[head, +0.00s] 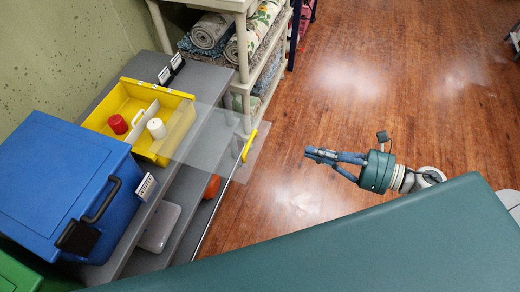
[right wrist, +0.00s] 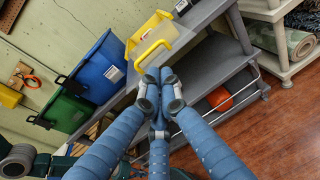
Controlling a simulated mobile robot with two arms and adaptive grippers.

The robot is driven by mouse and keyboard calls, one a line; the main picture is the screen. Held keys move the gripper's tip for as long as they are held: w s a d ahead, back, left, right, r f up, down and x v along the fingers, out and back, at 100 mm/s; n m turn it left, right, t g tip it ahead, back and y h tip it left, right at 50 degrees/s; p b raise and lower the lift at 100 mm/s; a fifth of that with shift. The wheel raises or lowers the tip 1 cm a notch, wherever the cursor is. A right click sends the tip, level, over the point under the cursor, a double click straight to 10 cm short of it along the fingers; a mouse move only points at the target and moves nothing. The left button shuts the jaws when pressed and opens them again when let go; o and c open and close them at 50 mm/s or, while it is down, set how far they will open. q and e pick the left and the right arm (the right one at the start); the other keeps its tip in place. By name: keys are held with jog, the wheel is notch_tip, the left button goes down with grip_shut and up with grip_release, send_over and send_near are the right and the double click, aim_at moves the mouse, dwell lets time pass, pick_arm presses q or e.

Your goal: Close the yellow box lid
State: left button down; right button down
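The yellow box (head: 113,93) sits on the grey shelf top. Its clear lid (head: 205,138) stands open, extending right past the shelf edge, with a yellow handle (head: 249,146) at its outer end. A red piece (head: 118,124) and a white piece (head: 157,128) are in the box. My right gripper (head: 309,152) is over the floor, to the right of the handle and apart from it. Its fingertips are together with nothing visible between them. The right wrist view shows the box (right wrist: 158,28) and handle (right wrist: 152,55) just beyond the fingertips (right wrist: 159,75). My left gripper is out of view.
A blue bin (head: 60,175) stands beside the yellow box, with a green bin (head: 15,275) nearer. An orange ball (head: 212,187) and a pale container (head: 159,228) are on the lower shelf. A cream rack (head: 243,80) holds rolled rugs.

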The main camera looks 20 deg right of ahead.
aim_at(172, 128)
jog(key=w+a+n+p, duration=0.1)
jog(key=w+a, duration=0.1)
jog(key=a, duration=0.2)
jog(key=w+a+n+g+p, duration=0.1)
jog(key=a+p, duration=0.1)
jog(key=a, duration=0.2)
jog(key=w+a+n+p, duration=0.1)
jog(key=w+a+p, duration=0.1)
jog(key=a, duration=0.2)
jog(key=shift+w+f+g+y, duration=0.3)
jog(key=shift+f+y, duration=0.05)
jog(key=shift+y, duration=0.05)
jog(key=shift+w+a+f, duration=0.25)
jog(key=shift+w+a, duration=0.05)
jog(key=shift+a, duration=0.15)
jog(key=r+b+x, duration=0.1)
jog(key=x, duration=0.7)
jog(key=r+b+x, duration=0.1)
jog(key=r+x, duration=0.1)
jog(key=x, duration=0.7)
jog(key=r+b+x, duration=0.1)
jog(key=r+x, duration=0.1)
jog(key=x, duration=0.7)
jog(key=shift+w+a+f+b, duration=0.1)
jog(key=shift+w+a+b, duration=0.25)
jog(key=shift+w+a, duration=0.35)
jog(key=shift+a, duration=0.15)
